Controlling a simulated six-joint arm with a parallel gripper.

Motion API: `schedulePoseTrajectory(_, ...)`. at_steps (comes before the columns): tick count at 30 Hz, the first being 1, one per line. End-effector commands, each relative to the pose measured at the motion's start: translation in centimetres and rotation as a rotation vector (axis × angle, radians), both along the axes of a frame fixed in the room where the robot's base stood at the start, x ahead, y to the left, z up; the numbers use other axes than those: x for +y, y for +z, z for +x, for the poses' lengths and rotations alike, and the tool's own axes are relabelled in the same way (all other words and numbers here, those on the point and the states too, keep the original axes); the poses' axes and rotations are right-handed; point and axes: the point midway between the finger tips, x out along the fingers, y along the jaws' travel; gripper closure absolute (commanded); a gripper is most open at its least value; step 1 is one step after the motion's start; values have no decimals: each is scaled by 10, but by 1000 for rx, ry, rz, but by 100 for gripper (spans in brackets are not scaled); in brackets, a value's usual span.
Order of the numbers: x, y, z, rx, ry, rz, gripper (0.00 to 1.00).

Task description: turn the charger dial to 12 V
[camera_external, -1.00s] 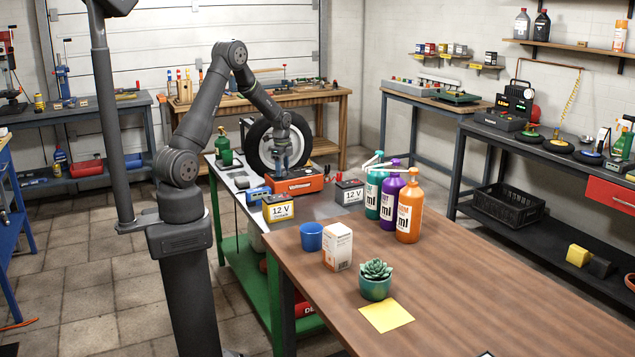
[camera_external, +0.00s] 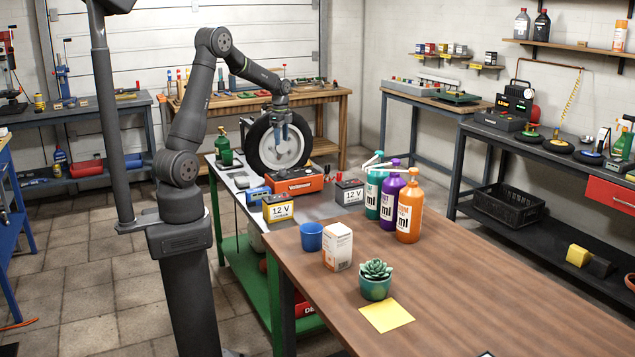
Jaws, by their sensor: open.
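An orange box with a white label (camera_external: 294,183) sits on the metal bench top. A small blue device (camera_external: 259,194) stands just left of it. I cannot tell for sure which of them is the charger. No dial or dial setting can be made out at this size. My gripper (camera_external: 283,138) points down, empty, above the orange box and apart from it, in front of the tire. A yellow-and-black battery marked 12 V (camera_external: 279,209) and a dark battery marked 12 V (camera_external: 349,192) stand near the box.
A tire (camera_external: 259,146) stands upright behind the box. A green bottle (camera_external: 224,148) is to the left. A blue cup (camera_external: 311,237), a white-and-orange carton (camera_external: 338,247) and a potted succulent (camera_external: 376,281) are on the wooden table.

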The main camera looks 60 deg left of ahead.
Motion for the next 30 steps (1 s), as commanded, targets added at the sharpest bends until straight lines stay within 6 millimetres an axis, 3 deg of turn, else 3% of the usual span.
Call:
schedulePoseTrajectory(4, 0, 23, 0, -2, 0, 1, 47)
schedulePoseTrajectory(10, 0, 33, 0, 1, 0, -1, 47)
schedulePoseTrajectory(25, 0, 33, 0, 1, 0, -1, 47)
schedulePoseTrajectory(30, 0, 19, 0, 3, 0, -1, 47)
